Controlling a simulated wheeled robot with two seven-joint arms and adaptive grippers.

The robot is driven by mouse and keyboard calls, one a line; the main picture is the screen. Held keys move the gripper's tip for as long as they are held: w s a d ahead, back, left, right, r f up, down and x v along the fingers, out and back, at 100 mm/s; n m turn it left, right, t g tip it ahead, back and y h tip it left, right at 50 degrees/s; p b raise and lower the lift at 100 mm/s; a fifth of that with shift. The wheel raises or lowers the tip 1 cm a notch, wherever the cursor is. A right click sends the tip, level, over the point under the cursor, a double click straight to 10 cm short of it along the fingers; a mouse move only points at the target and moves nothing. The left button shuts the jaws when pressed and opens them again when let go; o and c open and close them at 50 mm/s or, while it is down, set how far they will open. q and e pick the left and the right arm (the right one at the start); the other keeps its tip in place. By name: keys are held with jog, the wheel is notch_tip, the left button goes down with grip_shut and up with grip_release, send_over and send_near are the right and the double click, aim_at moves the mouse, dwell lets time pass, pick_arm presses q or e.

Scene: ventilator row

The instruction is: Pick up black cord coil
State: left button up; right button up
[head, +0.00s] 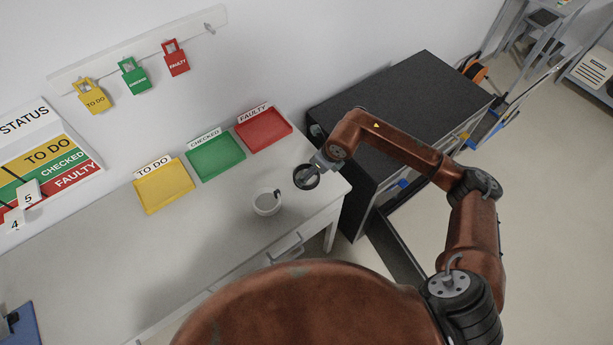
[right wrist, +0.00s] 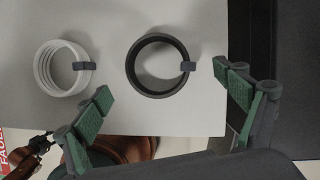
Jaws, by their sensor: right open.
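The black cord coil (head: 306,188) lies at the right end of the white table in the head view. In the right wrist view the black cord coil (right wrist: 131,70) is a round ring with a dark tie on its right side. My right gripper (head: 317,166) is at the coil's upper right edge in the head view. In the right wrist view the right gripper (right wrist: 170,96) is open, its green-padded fingers spread wide with nothing between the pads. The coil lies beyond the fingertips; the height gap is hard to tell.
A white cord coil (head: 267,210) lies left of the black one. Yellow (head: 165,187), green (head: 216,158) and red (head: 264,131) trays line the wall side. A black cabinet (head: 400,95) stands right of the table. The table's left part is mostly clear.

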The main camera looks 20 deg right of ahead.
jog(key=x, duration=0.6)
jog(key=shift+a+f, duration=0.1)
jog(key=shift+a, duration=0.05)
jog(key=shift+s, duration=0.1)
jog(key=c, duration=1.4)
jog(key=shift+r, duration=0.2)
